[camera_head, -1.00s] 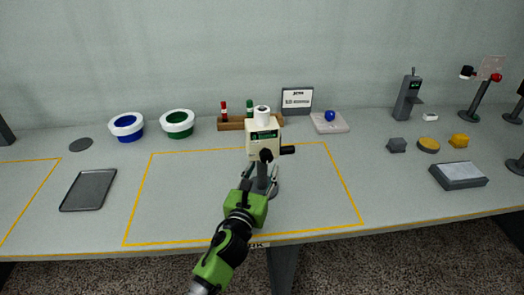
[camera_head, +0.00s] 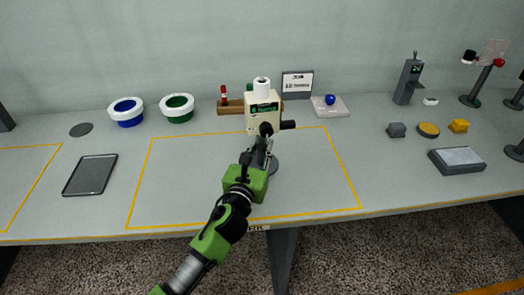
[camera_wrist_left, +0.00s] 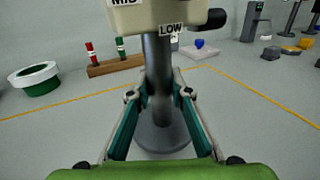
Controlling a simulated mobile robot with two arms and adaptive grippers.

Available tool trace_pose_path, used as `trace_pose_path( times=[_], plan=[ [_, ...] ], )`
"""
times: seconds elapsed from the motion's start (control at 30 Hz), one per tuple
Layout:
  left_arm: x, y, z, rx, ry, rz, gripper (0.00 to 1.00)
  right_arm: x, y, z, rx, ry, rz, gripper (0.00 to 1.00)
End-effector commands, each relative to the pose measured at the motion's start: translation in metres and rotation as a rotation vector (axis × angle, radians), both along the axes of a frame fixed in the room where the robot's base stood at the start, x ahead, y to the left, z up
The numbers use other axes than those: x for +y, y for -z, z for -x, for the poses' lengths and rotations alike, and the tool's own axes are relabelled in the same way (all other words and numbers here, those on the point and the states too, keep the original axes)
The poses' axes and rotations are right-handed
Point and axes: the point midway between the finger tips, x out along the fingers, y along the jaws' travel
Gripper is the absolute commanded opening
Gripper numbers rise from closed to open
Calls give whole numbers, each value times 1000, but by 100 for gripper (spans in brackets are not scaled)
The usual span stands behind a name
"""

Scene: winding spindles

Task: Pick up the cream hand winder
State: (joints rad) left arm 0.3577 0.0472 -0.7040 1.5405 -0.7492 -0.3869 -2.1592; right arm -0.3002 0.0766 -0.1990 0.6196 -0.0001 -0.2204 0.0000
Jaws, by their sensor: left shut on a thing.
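The cream hand winder (camera_head: 262,117) stands upright near the back middle of the yellow-outlined area in the head view. It has a cream box body, a white cone on top, a black crank at its right and a grey post on a round base. My left gripper (camera_head: 262,150) is shut on the post below the body. The wrist view shows the fingers (camera_wrist_left: 160,92) on both sides of the grey post (camera_wrist_left: 158,60), above the round base (camera_wrist_left: 163,138). I cannot tell for sure whether the base is clear of the table. My right gripper is not in view.
A wooden rack (camera_head: 233,107) with red and green pieces, a sign (camera_head: 297,84) and a tray with a blue ball (camera_head: 330,99) are behind the winder. Blue (camera_head: 126,112) and green (camera_head: 177,108) ringed bowls and a dark tray (camera_head: 90,175) are left. The yellow-outlined area (camera_head: 190,180) is otherwise clear.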

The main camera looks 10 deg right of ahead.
Motion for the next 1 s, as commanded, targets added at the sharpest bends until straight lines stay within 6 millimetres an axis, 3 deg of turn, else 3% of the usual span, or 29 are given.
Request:
trace_pose_path(
  times=[0.03,0.33,0.5,0.7,1.0],
  plan=[
    [0,-13,6,-9,4,3,0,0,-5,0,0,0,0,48],
    [4,-66,51,-8,6,3,0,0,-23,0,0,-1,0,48],
    [8,-77,89,-5,5,4,0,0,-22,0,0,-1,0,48],
    [11,-91,120,-3,4,5,0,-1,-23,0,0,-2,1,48],
    [13,-99,138,-5,2,3,0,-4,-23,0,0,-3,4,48]
  ],
)
